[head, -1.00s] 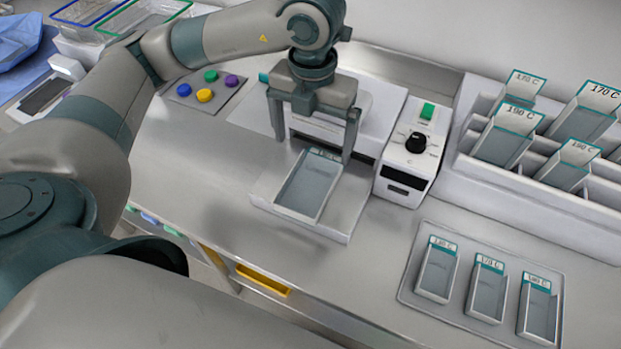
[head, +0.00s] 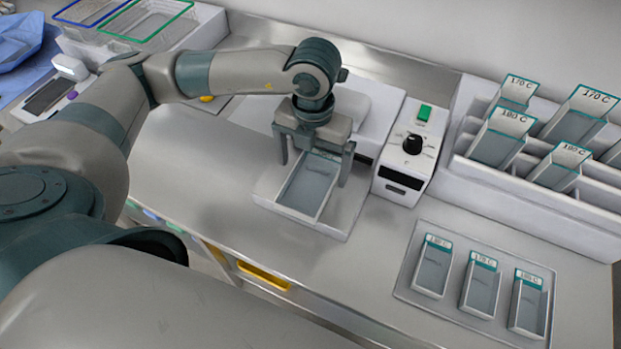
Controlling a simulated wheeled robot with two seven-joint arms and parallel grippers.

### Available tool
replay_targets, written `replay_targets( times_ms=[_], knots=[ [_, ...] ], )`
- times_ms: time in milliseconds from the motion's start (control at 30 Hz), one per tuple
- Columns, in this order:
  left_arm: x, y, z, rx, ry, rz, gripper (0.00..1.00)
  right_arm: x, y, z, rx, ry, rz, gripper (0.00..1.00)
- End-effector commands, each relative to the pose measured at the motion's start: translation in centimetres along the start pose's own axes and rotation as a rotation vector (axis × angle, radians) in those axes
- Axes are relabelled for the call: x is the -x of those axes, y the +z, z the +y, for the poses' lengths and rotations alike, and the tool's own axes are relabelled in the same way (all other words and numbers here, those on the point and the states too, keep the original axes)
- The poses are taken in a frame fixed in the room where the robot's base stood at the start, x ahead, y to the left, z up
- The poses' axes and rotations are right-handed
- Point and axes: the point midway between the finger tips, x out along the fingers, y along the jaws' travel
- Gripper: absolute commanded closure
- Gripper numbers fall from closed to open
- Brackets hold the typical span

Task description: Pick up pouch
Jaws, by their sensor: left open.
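A pouch with a white frame, a grey-blue window and a teal top edge (head: 305,189) lies on the white tray (head: 332,228) in front of the sealer machine. My left gripper (head: 311,174) is open above the pouch's far end, one finger to each side of it. I cannot tell whether the fingers touch the pouch. The gripper and wrist hide part of the machine behind. My right gripper does not show.
The machine's control box (head: 405,155) has a black knob and green switch. A rack of labelled pouches (head: 540,190) stands at the right. A flat tray (head: 402,290) holds three pouches at the front right. Wire baskets (head: 150,25) are at the back left.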

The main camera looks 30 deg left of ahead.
Motion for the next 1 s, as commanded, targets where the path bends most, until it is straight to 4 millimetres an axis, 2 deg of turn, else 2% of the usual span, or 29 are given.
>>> replay_targets(
  times_ms=[67, 200, 300, 767, 933, 967, 1000],
  knots=[
    [-0.6, -0.4, -0.1, 0.0, 0.002, 0.004, 0.05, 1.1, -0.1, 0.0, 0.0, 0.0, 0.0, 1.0],
    [-2.3, -0.3, -0.1, 0.001, 0.001, 0.003, 0.05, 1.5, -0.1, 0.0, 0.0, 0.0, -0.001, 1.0],
    [-2.9, -0.3, -0.1, 0.0, 0.002, 0.001, 0.05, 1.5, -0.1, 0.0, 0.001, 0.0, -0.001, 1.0],
    [-3.0, -0.2, -0.1, 0.0, 0.001, 0.0, 0.05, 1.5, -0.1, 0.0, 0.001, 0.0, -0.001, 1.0],
    [-3.0, -0.2, -0.1, 0.0, 0.001, 0.0, 0.43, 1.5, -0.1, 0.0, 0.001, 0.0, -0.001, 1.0],
    [-3.0, -0.2, -0.1, 0.0, 0.001, 0.0, 0.48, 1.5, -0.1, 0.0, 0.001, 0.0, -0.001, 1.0],
    [-3.0, -0.2, -0.1, 0.0, 0.001, 0.0, 0.48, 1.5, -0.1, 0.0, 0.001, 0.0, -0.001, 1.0]
  ],
)
